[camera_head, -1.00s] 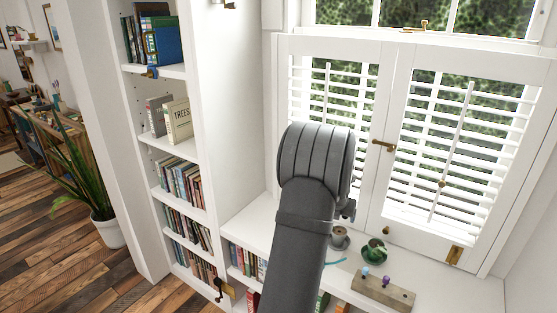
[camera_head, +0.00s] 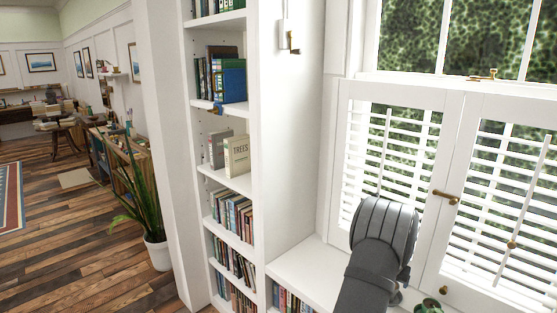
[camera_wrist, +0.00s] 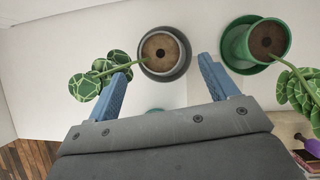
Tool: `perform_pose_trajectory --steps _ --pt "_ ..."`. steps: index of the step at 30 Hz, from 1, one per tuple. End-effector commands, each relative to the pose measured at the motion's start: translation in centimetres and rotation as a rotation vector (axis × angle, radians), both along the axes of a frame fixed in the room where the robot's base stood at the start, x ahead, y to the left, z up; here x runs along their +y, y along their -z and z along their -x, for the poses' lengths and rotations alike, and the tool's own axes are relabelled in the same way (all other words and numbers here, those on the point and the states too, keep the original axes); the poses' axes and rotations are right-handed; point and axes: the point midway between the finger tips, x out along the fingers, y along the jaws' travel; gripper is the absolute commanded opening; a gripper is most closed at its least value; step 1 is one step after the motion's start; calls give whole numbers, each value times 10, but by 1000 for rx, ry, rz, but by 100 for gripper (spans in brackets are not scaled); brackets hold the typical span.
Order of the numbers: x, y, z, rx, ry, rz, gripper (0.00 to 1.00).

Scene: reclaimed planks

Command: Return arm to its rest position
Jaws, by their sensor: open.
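My gripper (camera_wrist: 163,70) shows in the wrist view as two blue fingers spread wide apart, with nothing held between them. A small grey pot (camera_wrist: 181,68) with brown soil and a patterned leafy plant (camera_wrist: 88,86) stands beyond the fingertips, between them in the picture. A green pot (camera_wrist: 243,68) with a similar plant is to the right of it, beyond the right finger. I cannot tell how far the fingers are from the pots. In the head view my grey arm is at the lower right, in front of the shutters, and hides the gripper.
A white window seat (camera_head: 308,270) runs below the white shutters (camera_head: 480,200). A tall white bookcase (camera_head: 262,150) full of books stands left of my arm. A potted plant (camera_head: 158,255) stands on the plank floor further left. Books and a purple object (camera_wrist: 310,146) are at the wrist view's lower right.

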Motion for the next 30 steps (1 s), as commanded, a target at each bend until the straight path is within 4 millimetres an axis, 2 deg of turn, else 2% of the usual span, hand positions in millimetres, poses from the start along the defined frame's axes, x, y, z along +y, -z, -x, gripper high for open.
perform_pose_trajectory --steps 6,14,30 --pt "-10 30 -13 2 0 -1 79" --pt "-18 54 -24 2 0 -1 79" --pt "-20 60 -27 0 0 0 79"
